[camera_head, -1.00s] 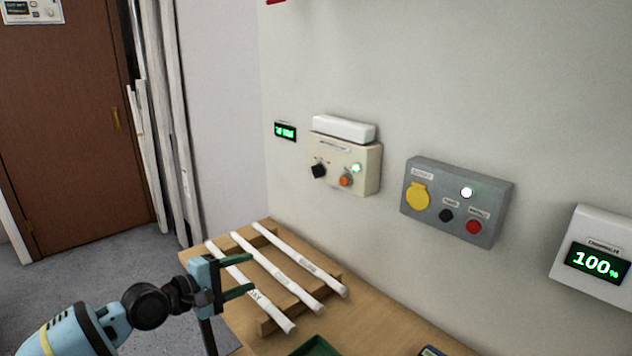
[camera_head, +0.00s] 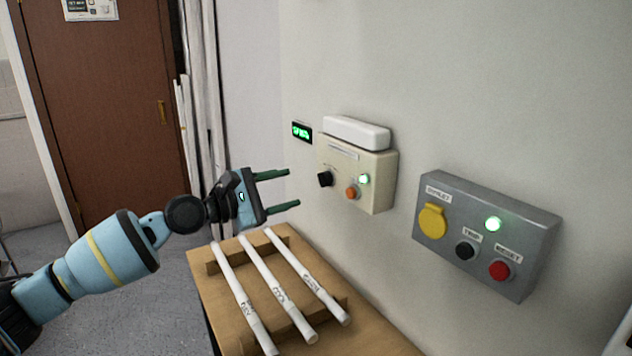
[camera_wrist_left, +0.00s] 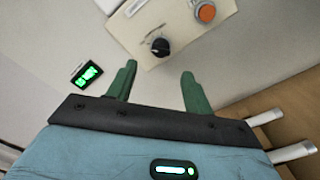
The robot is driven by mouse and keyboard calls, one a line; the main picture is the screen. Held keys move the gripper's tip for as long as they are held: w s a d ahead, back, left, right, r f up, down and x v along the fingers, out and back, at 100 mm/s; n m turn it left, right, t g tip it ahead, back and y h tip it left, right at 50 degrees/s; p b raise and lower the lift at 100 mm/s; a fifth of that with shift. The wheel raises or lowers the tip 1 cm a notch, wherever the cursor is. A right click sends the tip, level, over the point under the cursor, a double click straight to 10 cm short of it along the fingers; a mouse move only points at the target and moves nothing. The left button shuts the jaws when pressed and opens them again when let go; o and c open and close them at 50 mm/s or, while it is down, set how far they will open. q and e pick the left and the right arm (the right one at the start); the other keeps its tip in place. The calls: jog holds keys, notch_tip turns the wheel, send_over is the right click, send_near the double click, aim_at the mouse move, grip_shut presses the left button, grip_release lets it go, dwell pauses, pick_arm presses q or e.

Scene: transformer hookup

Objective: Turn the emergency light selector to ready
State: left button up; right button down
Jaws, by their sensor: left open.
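The emergency light box (camera_head: 372,187) is a cream box on the wall with a white lamp bar (camera_head: 357,132) on top. Its black selector knob (camera_head: 325,179) is on the left of its front, beside an orange button (camera_head: 352,192) and a lit green lamp (camera_head: 364,179). My left gripper (camera_head: 294,189) is open and empty, a short way left of the knob, with its green fingers pointing toward the wall. In the left wrist view, the knob (camera_wrist_left: 160,47) lies beyond and between the two fingertips (camera_wrist_left: 159,72), apart from them. My right gripper is not in view.
A small green-lit display (camera_head: 302,132) is left of the box. A grey socket box (camera_head: 485,235) with a yellow cover is to the right. Below, a wooden bench (camera_head: 215,295) holds white labelled tubes (camera_head: 277,288) on a rack. The space before the knob looks clear.

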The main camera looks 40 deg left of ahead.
aim_at(324, 179)
pick_arm(q)
jog(key=p+x, duration=0.1)
jog(key=x, duration=0.6)
jog(key=shift+w+d, duration=0.2)
jog(key=shift+w, duration=0.15)
jog(key=c, duration=1)
